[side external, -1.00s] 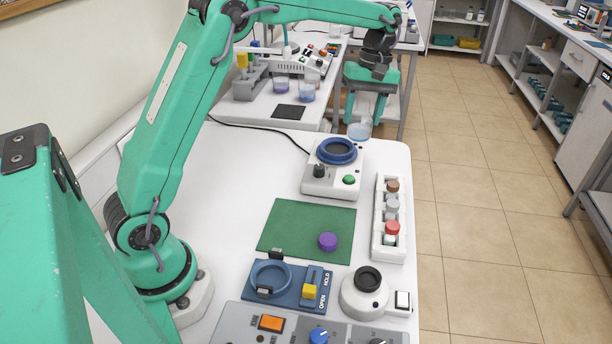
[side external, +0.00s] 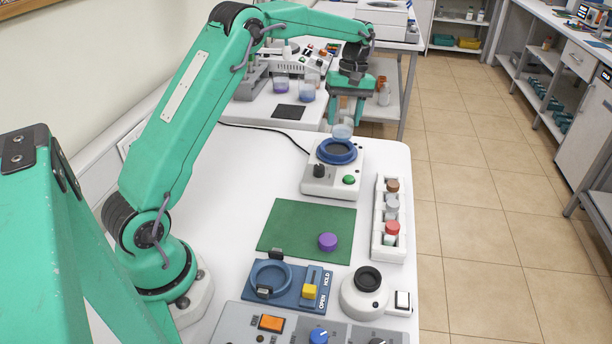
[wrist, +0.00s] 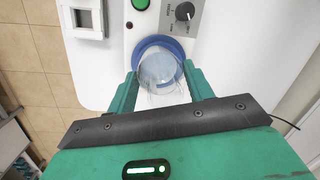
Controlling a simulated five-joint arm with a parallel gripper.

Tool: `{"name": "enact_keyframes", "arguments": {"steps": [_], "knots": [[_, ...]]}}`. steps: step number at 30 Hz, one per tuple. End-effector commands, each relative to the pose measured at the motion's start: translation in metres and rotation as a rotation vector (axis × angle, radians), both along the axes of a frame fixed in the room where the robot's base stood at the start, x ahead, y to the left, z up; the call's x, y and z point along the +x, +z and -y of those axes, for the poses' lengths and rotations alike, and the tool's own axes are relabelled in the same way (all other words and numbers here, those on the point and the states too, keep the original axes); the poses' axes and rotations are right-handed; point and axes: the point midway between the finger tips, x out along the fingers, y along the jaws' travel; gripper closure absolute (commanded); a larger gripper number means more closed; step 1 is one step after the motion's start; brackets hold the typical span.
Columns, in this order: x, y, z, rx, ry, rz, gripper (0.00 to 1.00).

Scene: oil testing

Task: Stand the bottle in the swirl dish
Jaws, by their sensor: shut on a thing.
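My gripper (side external: 346,112) is shut on the clear bottle (side external: 343,131), which has pale bluish contents. It holds the bottle upright, at the far rim of the swirl dish (side external: 336,151) in the side view. The dish is a blue ring with a dark middle on a white machine. In the wrist view the bottle (wrist: 160,70) sits between the fingers of my gripper (wrist: 163,88) and overlaps the blue ring (wrist: 150,42). I cannot tell whether its bottom touches the dish.
The white machine (side external: 318,185) has a dark knob and a green button. A purple cap (side external: 327,241) lies on a green mat (side external: 290,222). A white rack (side external: 379,245) of small vials stands to the right. A blue clamp plate (side external: 303,275) is nearer the front.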

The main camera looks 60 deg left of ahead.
Motion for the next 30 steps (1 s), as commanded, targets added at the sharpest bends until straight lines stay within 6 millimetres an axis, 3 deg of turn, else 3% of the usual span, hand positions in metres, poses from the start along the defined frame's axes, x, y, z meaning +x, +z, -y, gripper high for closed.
{"name": "enact_keyframes", "arguments": {"steps": [7, 16, 24, 30], "knots": [[0.006, -0.014, -0.023, -0.007, 0.0, 0.003, 0.76], [0.006, -0.018, -0.024, -0.007, 0.0, 0.001, 0.76], [0.006, -0.047, -0.024, -0.007, 0.0, 0.0, 0.76], [0.006, -0.055, -0.024, -0.007, 0.0, 0.003, 0.76]]}}
